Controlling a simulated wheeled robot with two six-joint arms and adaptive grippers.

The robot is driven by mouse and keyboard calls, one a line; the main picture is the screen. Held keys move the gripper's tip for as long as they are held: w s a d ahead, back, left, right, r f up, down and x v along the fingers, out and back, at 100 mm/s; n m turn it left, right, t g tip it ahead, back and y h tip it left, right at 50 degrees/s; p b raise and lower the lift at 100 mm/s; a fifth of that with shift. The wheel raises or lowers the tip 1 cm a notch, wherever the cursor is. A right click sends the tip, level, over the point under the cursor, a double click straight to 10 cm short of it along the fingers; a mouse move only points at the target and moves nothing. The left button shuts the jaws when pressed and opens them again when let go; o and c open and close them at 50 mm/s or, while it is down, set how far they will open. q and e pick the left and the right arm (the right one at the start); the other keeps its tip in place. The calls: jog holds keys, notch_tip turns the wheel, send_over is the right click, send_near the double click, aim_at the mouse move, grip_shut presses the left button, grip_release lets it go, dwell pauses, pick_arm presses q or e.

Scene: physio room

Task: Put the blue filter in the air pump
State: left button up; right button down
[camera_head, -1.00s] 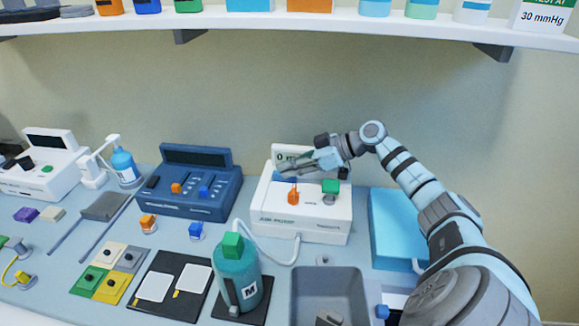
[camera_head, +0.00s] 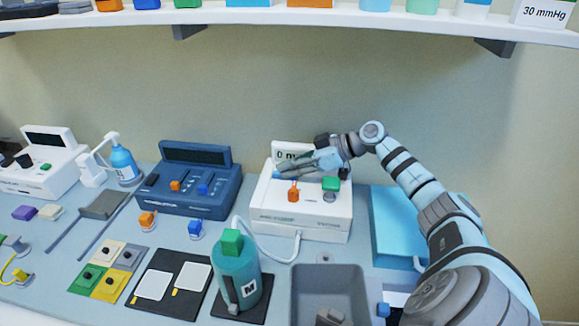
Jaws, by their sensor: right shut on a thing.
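The white air pump (camera_head: 300,224) stands on the counter right of centre, with an orange lever (camera_head: 293,194), a green button (camera_head: 331,184) and a display reading 0 at its back. My right gripper (camera_head: 284,170) reaches in from the right and is over the pump's top, behind the orange lever. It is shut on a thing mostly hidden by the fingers. A small blue patch under the fingertips looks like the blue filter (camera_head: 277,176). I cannot tell whether it is seated in the pump. My left gripper is not in view.
A teal bottle (camera_head: 238,272) stands in front of the pump, with a pale hose beside it. A grey sink (camera_head: 328,274) is at front centre. A dark blue device (camera_head: 187,203) is left of the pump, a light blue box (camera_head: 393,228) right. A shelf (camera_head: 300,17) runs above.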

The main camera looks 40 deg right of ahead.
jog(key=c, duration=1.6)
grip_release()
jog(key=shift+o, duration=0.2)
jog(key=v, duration=0.6)
jog(key=shift+s+d, duration=0.25)
jog(key=shift+s, duration=0.1)
jog(key=shift+s+d+r, duration=0.15)
jog(key=shift+s+r, duration=0.1)
jog(key=shift+r, duration=0.15)
